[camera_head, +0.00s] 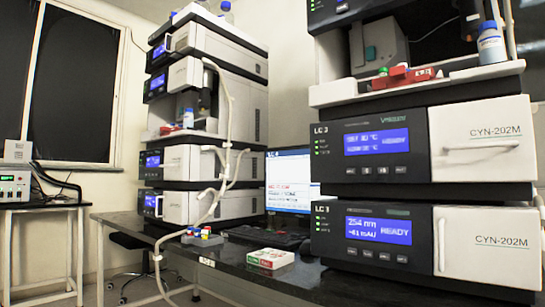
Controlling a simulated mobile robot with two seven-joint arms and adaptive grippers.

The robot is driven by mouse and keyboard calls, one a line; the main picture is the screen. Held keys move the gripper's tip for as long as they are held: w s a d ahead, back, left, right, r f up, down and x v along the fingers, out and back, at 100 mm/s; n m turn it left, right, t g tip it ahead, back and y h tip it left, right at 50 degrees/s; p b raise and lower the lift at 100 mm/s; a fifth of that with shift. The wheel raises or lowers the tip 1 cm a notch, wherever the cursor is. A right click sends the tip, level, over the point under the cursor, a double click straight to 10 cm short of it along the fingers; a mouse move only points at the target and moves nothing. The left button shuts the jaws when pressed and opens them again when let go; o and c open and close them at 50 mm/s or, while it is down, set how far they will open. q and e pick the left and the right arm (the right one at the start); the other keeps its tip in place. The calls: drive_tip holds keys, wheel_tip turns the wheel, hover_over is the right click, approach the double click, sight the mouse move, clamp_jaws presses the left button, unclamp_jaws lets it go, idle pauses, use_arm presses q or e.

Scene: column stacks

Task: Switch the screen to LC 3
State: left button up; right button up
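A computer monitor (288,180) stands on the dark bench between two instrument stacks. It is lit with a pale window, its text is too small to read, and its right side is hidden by the right stack. In the right stack, a module marked LC 3 (420,145) has a blue display (376,142) with small buttons below it. A dark keyboard (270,237) lies before the monitor. Neither gripper is in view.
The left stack (205,120) has a pale tube hanging down its front. A white and red box (270,259) and small coloured caps (203,236) lie on the bench (225,262). A bottle (491,43) and red rack (403,78) sit high in the right stack.

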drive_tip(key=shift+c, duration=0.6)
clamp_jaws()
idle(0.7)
